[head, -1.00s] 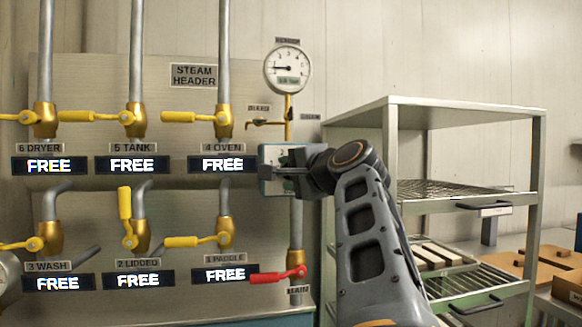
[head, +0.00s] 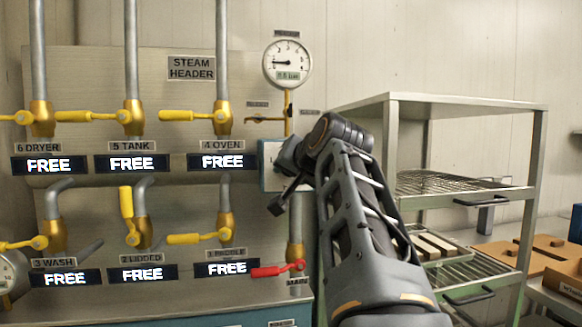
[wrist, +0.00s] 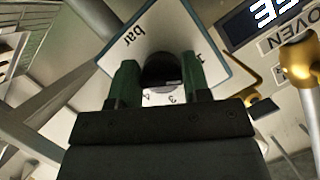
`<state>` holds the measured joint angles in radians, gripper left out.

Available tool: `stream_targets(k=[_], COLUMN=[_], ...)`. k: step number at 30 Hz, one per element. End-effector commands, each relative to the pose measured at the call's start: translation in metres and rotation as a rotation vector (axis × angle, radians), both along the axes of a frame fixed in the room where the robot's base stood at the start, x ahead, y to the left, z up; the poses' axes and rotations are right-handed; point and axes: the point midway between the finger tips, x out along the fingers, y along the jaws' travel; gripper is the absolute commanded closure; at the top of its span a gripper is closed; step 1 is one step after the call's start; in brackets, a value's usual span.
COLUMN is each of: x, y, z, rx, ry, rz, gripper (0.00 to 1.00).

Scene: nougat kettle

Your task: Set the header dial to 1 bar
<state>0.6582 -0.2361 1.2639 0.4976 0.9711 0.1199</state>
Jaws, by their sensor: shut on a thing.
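The header dial is a white plate with a blue edge (head: 268,180), on the right side of the steam header panel. My gripper (head: 284,166) is tilted in front of it and covers most of its face. In the wrist view, the dial plate (wrist: 132,48) shows "bar" and some numerals. Its dark round knob (wrist: 160,70) sits between my gripper's two green fingers (wrist: 160,82), which are shut on it. The knob's pointer and exact setting are hidden. The round pressure gauge (head: 288,64) above has its needle pointing left; its small readout is hard to read.
Yellow valve handles (head: 177,115) and "FREE" displays (head: 222,162) line the panel on the left. A red lever (head: 277,270) is below the dial. A metal rack (head: 440,105) with wire shelves stands close on the right of my arm.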

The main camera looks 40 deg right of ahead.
Motion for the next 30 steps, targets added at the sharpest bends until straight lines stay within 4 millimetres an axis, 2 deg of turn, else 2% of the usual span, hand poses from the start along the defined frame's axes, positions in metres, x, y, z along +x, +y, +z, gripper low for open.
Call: stream_targets(k=[10,27,28,30], x=[0.0002,0.0002,0.0002,0.0002], y=[-0.0002,-0.0005,-0.0005,-0.0006], z=[-0.0009,-0.0017,-0.0017,-0.0016], rx=[-0.117,-0.140,-0.140,-0.140], ry=[0.058,0.069,0.069,0.069], rz=[0.000,0.000,0.000,0.000], gripper=[0.80,0.80,0.54,0.48])
